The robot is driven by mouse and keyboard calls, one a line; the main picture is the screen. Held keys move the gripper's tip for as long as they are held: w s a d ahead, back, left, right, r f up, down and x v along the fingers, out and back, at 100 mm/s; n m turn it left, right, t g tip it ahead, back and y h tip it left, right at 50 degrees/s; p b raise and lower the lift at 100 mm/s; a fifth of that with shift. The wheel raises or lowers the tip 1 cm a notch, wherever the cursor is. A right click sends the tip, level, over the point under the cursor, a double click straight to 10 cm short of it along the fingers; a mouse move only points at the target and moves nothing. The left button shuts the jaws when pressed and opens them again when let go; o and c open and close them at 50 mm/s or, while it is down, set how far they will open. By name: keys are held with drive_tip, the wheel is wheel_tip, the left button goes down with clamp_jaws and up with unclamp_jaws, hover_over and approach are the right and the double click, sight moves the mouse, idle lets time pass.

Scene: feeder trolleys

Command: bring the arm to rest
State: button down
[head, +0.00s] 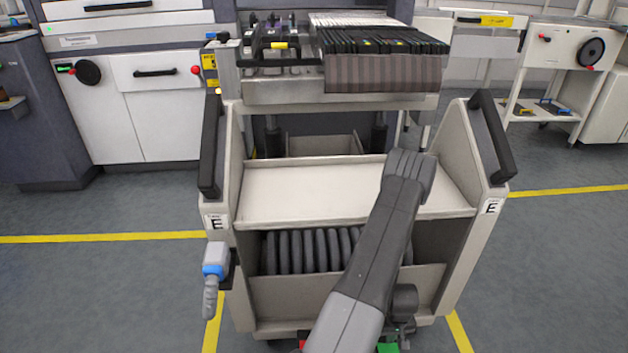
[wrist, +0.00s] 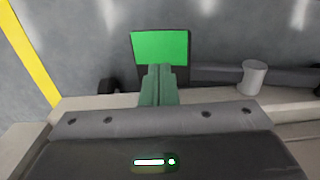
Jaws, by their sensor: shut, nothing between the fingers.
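My arm (head: 375,260) reaches from the bottom edge up over the trolley marked E (head: 345,192). It bends at a dark joint above the trolley's pale shelf and folds back down. In the head view its end is mostly hidden behind the forearm, low at the trolley's near side. In the wrist view my gripper (wrist: 158,72) shows with its greenish fingers together and nothing between them. A bright green panel (wrist: 160,47) shows just past the fingertips. I cannot tell whether they touch or what the panel belongs to.
The trolley has black handles (head: 492,137) on both sides and a row of feeders (head: 382,70) at its far end. A grey-blue hand-held device (head: 214,270) hangs at its left. Machines (head: 140,90) stand behind. Grey floor (head: 100,290) is clear on both sides.

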drive_tip(key=shift+f+b, duration=0.45)
drive_tip(key=shift+f, duration=0.35)
drive_tip(key=shift+r, duration=0.1)
wheel_tip(320, 180, up, 10)
drive_tip(key=p, duration=0.9)
idle(1.6)
idle(0.3)
